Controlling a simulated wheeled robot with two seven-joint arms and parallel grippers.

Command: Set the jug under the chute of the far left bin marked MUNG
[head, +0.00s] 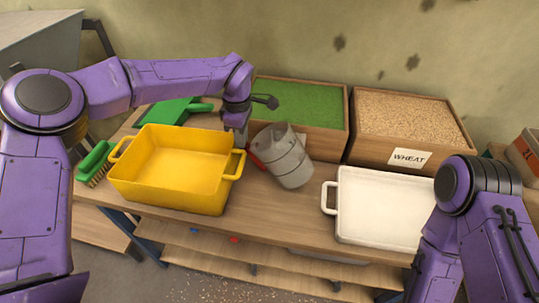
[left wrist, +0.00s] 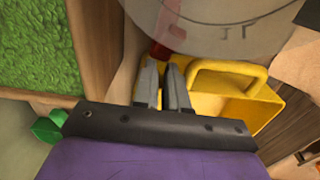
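The grey translucent jug (head: 287,160) is in front of the bin of green grains (head: 310,103), between the yellow tub and the white tray. It looks tilted in the head view; whether its base touches the table I cannot tell. My left gripper (head: 240,135) is at the jug's left side, at its red handle. In the left wrist view the two fingers (left wrist: 163,72) are close together with the red handle (left wrist: 160,49) between their tips, and the jug wall (left wrist: 225,30) lies just beyond. The green bin's label is mostly hidden behind the jug. No chute shows clearly. My right gripper is out of view.
A yellow tub (head: 180,203) stands left of the jug, close under my left gripper. A white tray (head: 385,236) stands to the right. A bin marked WHEAT (head: 362,153) is behind it. A green scoop (head: 172,110) and a green brush (head: 96,160) lie at the left.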

